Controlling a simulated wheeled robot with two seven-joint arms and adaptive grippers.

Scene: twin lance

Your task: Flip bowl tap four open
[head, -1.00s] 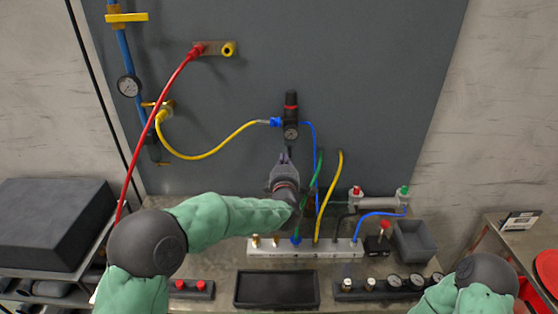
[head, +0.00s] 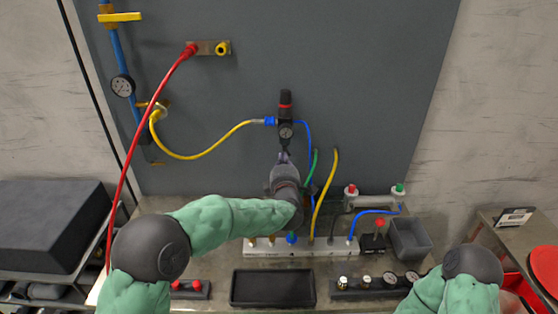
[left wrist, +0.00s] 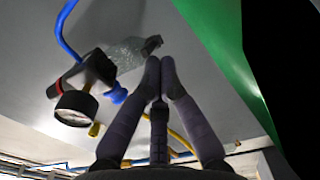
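The filter regulator (head: 286,108), dark with a red band and a gauge, hangs on the grey panel. In the left wrist view it lies sideways with its gauge (left wrist: 76,107) and a clear bowl (left wrist: 124,56). A small dark tap (left wrist: 152,44) sits at the bowl's end. My left gripper (head: 284,157) is just below the regulator. In the wrist view its fingertips (left wrist: 160,64) are together, empty, close to the tap; I cannot tell if they touch it. The head view hides the tap behind the gripper. My right gripper is out of view.
A green hose (head: 314,163) runs close to the gripper's right, large in the wrist view (left wrist: 222,50). A yellow hose (head: 326,190) stands beyond it. A white manifold (head: 270,251), black tray (head: 273,288) and grey bin (head: 410,238) are on the bench.

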